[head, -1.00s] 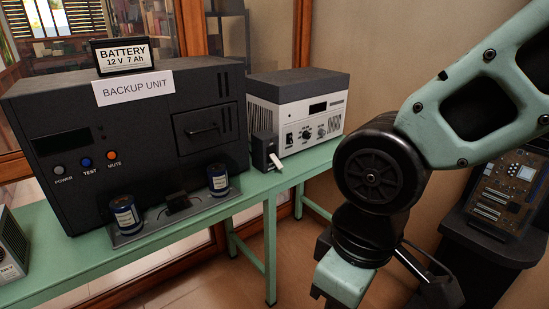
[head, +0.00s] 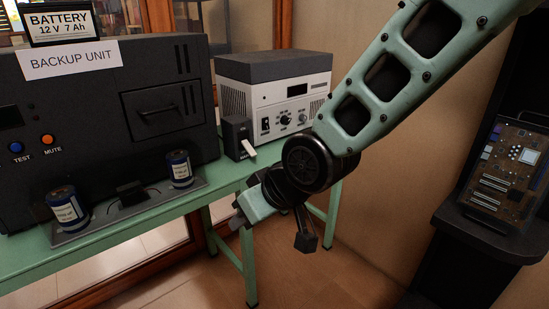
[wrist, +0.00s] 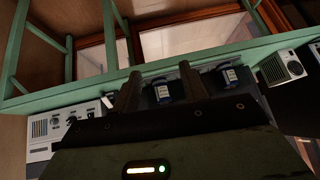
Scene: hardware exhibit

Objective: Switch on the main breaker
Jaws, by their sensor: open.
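The likely main breaker is a small dark box (head: 237,135) with a white lever (head: 249,147) on its front. It stands on the green bench in front of the grey power supply, right of the backup unit. The lever slants outward and down. My gripper (head: 239,219) is open and empty, in front of the bench edge, below and apart from the breaker. In the wrist view its two fingers (wrist: 158,70) point toward the bench.
The black backup unit (head: 110,100) carries a battery (head: 72,20). Two blue cylinders (head: 179,168) stand on a plate before it. The power supply (head: 275,95) is behind the breaker. A circuit board (head: 508,170) rests on a black stand at right. Floor before the bench is clear.

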